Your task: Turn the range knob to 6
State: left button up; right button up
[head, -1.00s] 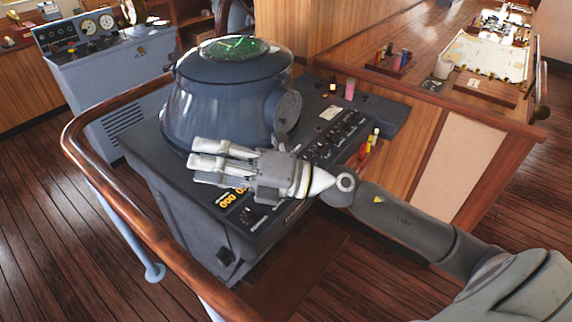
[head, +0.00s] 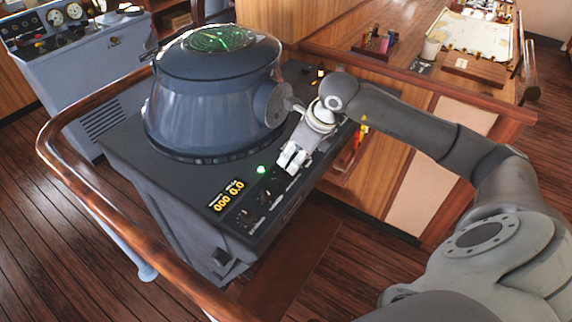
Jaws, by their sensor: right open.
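The radar console (head: 160,180) stands in the middle, with a row of small dark knobs along its front edge. One knob (head: 247,216) shows near the display, and others run up toward my right gripper. The labels are too small to read, so I cannot tell which is the range knob or its setting. My right gripper (head: 290,160) is open and points down and to the left over the knob row. It hides part of the row. I cannot tell whether its fingers touch a knob. My left gripper is not in view.
The domed radar scope (head: 205,100) rises behind the knob row, close to my right gripper. An orange digital display (head: 228,196) and a lit green lamp (head: 261,170) sit on the panel. A wooden handrail (head: 60,185) curves around the console's left side.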

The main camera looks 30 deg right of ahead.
aim_at(285, 170)
jog(key=p+x, duration=0.1)
jog(key=x, duration=0.4)
jog(key=shift+w+a+f+p, duration=0.15)
jog(key=shift+w+f+p, duration=0.15)
jog(key=shift+p, duration=0.1)
jog(key=shift+w+f, duration=0.1)
jog(key=shift+f, duration=0.55)
jog(key=c, duration=1)
jog(key=shift+n+b, duration=0.3)
jog(key=shift+b, duration=0.1)
jog(key=n+y+b, duration=0.1)
jog(key=n+b, duration=0.1)
jog(key=b, duration=0.1)
jog(key=n+g+b, duration=0.1)
jog(key=n+b, duration=0.1)
jog(key=b, duration=0.1)
jog(key=shift+w+f+n+y+b, duration=0.15)
jog(key=shift+w+n+y+b, duration=0.05)
jog(key=shift+n+y+b, duration=0.2)
jog(key=shift+n+g+y+b, duration=0.4)
jog(key=shift+n+g+b, duration=0.2)
jog(key=shift+n+b, duration=0.95)
jog(key=shift+r+n, duration=0.25)
